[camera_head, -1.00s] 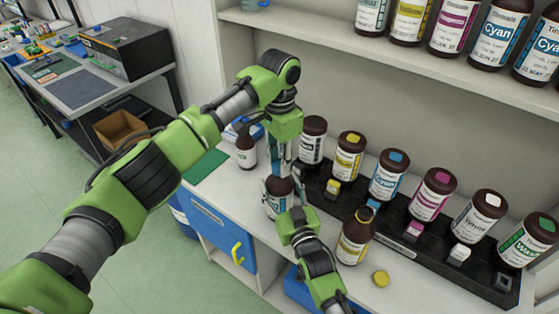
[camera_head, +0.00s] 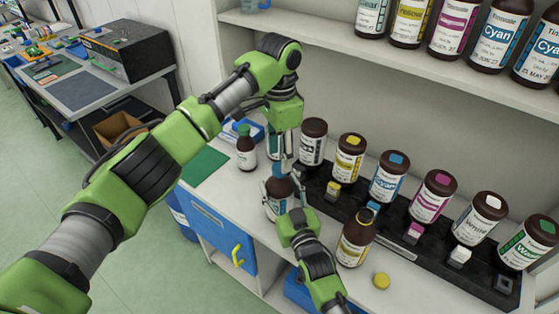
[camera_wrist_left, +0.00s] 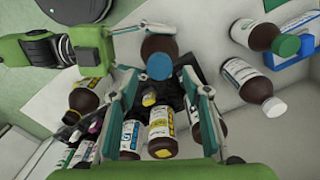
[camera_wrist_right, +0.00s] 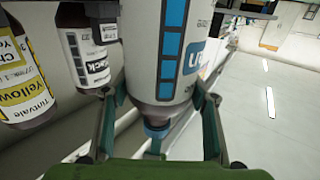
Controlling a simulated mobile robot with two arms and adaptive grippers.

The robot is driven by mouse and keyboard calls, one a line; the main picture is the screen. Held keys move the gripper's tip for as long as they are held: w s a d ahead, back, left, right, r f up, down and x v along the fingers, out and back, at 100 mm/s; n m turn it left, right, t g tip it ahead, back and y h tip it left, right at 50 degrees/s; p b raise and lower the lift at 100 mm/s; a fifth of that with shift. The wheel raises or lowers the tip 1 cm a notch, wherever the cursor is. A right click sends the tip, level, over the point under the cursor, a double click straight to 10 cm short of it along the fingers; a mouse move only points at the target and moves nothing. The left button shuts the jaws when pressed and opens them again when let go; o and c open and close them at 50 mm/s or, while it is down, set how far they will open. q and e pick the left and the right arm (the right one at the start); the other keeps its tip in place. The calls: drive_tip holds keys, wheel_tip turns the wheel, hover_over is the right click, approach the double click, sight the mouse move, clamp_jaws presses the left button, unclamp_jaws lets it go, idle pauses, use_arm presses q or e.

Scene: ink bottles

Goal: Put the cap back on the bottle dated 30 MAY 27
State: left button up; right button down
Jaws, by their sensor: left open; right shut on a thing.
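A brown cyan-label bottle (camera_head: 279,203) stands upright at the counter's front, with a blue cap (camera_wrist_left: 159,66) on its neck. My right gripper (camera_head: 283,201) is shut around its body; in the right wrist view the bottle (camera_wrist_right: 172,60) lies between the fingers, blue cap (camera_wrist_right: 157,130) seated. My left gripper (camera_head: 279,160) is open and empty just above the cap, its fingers spread either side in the left wrist view. A yellow-label bottle (camera_head: 354,242) stands to the right, seemingly uncapped, with a yellow cap (camera_head: 381,280) on the counter beside it. I cannot read any 30 MAY 27 date.
A black rack (camera_head: 400,233) behind holds several capped bottles and small coloured blocks. A green-capped bottle (camera_head: 246,152) and a green mat (camera_head: 205,165) are at the left. A shelf (camera_head: 400,62) with more bottles overhangs the back. The yellow-label bottle stands close to my right arm.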

sight(280, 164)
use_arm(q)
drive_tip(key=shift+r, duration=0.55)
drive_tip(key=shift+r+n, duration=0.3)
drive_tip(key=shift+n, duration=0.1)
wheel_tip(280, 164, up, 3)
drive_tip(key=n, duration=0.4)
drive_tip(key=shift+f+n, duration=0.1)
drive_tip(key=shift+n, duration=0.3)
drive_tip(key=shift+f, duration=0.1)
drive_tip(key=shift+f, duration=3.9)
